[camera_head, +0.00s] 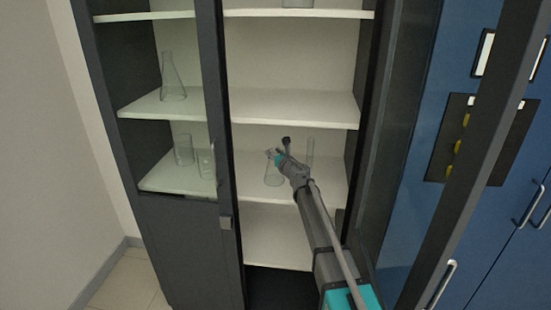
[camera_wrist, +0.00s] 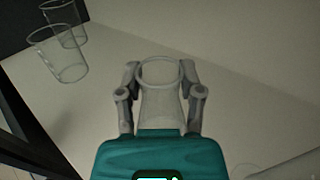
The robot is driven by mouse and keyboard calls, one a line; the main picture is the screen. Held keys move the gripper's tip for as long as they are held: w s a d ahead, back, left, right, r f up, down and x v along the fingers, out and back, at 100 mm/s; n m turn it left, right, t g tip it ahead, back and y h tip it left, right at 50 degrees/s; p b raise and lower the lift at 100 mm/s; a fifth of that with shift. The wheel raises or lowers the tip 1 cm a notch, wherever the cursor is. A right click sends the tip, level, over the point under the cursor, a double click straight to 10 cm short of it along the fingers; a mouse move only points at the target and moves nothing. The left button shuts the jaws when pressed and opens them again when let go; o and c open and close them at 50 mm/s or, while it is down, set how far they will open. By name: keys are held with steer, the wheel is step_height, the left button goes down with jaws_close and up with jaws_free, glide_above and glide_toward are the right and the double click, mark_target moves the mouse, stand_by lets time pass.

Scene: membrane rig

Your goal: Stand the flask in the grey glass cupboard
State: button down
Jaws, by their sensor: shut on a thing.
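The clear flask (camera_head: 273,174) is inside the grey glass cupboard (camera_head: 222,150), over the shelf in its open right half. It looks upright, with its base at or just above the shelf; I cannot tell whether it touches. My gripper (camera_head: 281,152) reaches in from the front right and is shut on the flask's upper part. In the wrist view the flask (camera_wrist: 160,100) stands between the two fingers of my gripper (camera_wrist: 160,78), with its round rim showing. Its base is hidden behind my gripper's body there.
A tall clear glass vessel (camera_head: 310,150) stands to the right on the same shelf. Beakers (camera_head: 183,150) stand in the left half, also showing in the wrist view (camera_wrist: 60,58). Another flask (camera_head: 172,80) stands higher up. The open door frame (camera_head: 470,180) is to the right.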

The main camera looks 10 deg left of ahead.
steer(key=shift+f, duration=0.25)
steer(key=shift+c, duration=1.2)
jaws_free()
steer(key=shift+r, duration=0.1)
steer(key=shift+r, duration=0.2)
steer(key=v, duration=1.2)
steer(key=shift+f, duration=0.1)
